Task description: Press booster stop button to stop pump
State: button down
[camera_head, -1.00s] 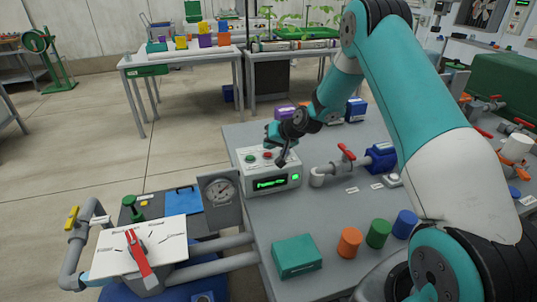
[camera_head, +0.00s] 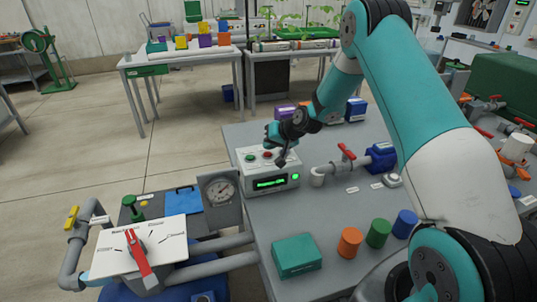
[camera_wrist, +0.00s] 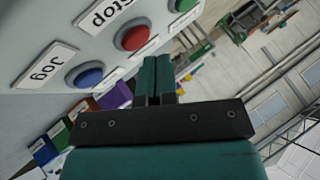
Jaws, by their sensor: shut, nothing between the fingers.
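The booster control box (camera_head: 275,180) is a pale box with a lit green display, at the left of the grey bench in the head view. Its red stop button (camera_wrist: 133,36) sits beside a "Stop" label in the wrist view, between a blue button (camera_wrist: 86,76) labelled "Jog" and a green button (camera_wrist: 183,4). The red button also shows in the head view (camera_head: 267,155). My gripper (camera_wrist: 155,60) is shut and empty, its teal fingertips close to the red button. I cannot tell whether they touch it. In the head view my gripper (camera_head: 281,160) hangs over the box's top.
A grey pipe with a red valve handle (camera_head: 347,151) stands right of the box. A gauge (camera_head: 220,190) stands at its left. A teal box (camera_head: 296,256) and orange, green and blue cylinders are on the near bench. Coloured boxes stand behind my gripper.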

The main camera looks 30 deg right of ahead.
aim_at(269, 153)
jog(key=shift+f, duration=0.4)
jog(key=shift+f+b, duration=0.35)
jog(key=shift+b, duration=0.2)
dwell(0.5)
jog(key=shift+r, duration=0.1)
jog(key=shift+r+p, duration=0.45)
jog(key=shift+r, duration=0.25)
jog(key=shift+r, duration=0.1)
jog(key=shift+r+p, duration=1.5)
jog(key=shift+r, duration=0.9)
